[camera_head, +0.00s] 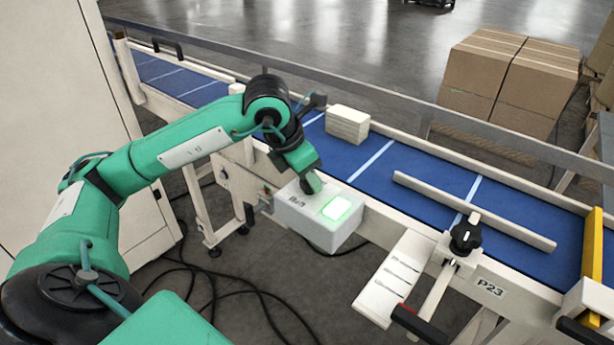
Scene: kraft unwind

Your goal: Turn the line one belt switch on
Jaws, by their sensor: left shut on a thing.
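The line one belt switch is a pale grey box (318,227) on the near side of the conveyor. A square green lamp (337,208) on its top is lit. My left gripper (311,186) reaches down onto the top of the box, just left of the lamp. It is shut on the switch's knob, which the fingers and wrist mostly hide. Small lettering beside it is too small to read. My right gripper is not in view.
The blue conveyor belt (405,175) runs behind the box and carries a small beige block (347,125). A guide bar (473,210) and a black clamp knob (466,238) stand to the right. Brown cartons (510,75) stand behind. Cables (225,290) lie on the floor.

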